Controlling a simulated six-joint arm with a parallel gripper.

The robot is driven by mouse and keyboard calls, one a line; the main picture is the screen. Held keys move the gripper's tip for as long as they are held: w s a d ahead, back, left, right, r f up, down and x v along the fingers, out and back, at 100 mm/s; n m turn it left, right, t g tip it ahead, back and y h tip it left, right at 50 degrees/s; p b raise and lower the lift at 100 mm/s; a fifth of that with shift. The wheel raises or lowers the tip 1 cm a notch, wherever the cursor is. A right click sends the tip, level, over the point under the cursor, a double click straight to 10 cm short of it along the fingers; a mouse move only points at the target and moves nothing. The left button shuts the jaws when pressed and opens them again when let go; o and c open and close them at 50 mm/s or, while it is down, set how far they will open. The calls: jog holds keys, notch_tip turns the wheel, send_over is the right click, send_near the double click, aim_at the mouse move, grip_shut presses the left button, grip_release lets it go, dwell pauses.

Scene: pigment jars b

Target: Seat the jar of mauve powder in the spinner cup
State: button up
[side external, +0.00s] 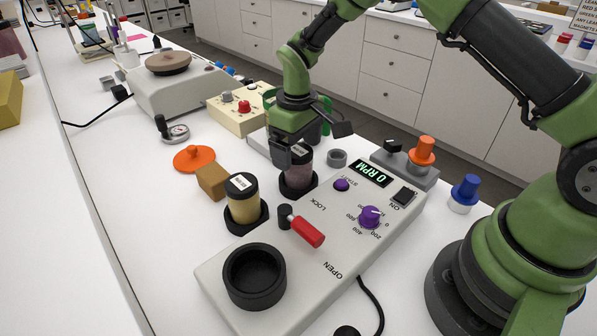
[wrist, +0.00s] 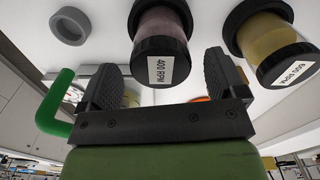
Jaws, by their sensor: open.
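The jar of mauve powder (side external: 301,172) stands upright in a dark holder beside the spinner unit. It has a black lid and, in the wrist view (wrist: 163,24), a label reading 400 RPM. My gripper (side external: 287,158) is at the jar's top in the side view and partly hides the lid. In the wrist view my gripper (wrist: 162,75) has its fingers apart, one to each side of the lid; I cannot tell whether either touches. The black spinner cup (side external: 234,282) is empty at the unit's near end. The red lever (side external: 307,231) lies between the LOCK and OPEN marks.
A yellow powder jar (side external: 243,205) stands close by in its own holder; it also shows in the wrist view (wrist: 266,35). A brown block (side external: 213,181), an orange disc (side external: 194,158) and a grey ring (side external: 337,157) are near. The display (side external: 371,173) reads 0 RPM.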

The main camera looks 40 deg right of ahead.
jog(key=shift+f, duration=1.6)
jog(key=c, duration=1.1)
jog(key=shift+o, duration=0.2)
jog(key=r, duration=0.6)
jog(key=a+r, duration=0.1)
jog(key=r, duration=0.3)
jog(key=shift+s, duration=0.15)
jog(key=s+a+r, duration=0.2)
jog(key=s+a, duration=0.4)
jog(key=a, duration=0.3)
jog(key=s+a+r, duration=0.3)
jog(key=s+a, duration=0.4)
jog(key=a, duration=0.3)
jog(key=shift+s+a+r, duration=0.15)
jog(key=shift+s+a, duration=0.15)
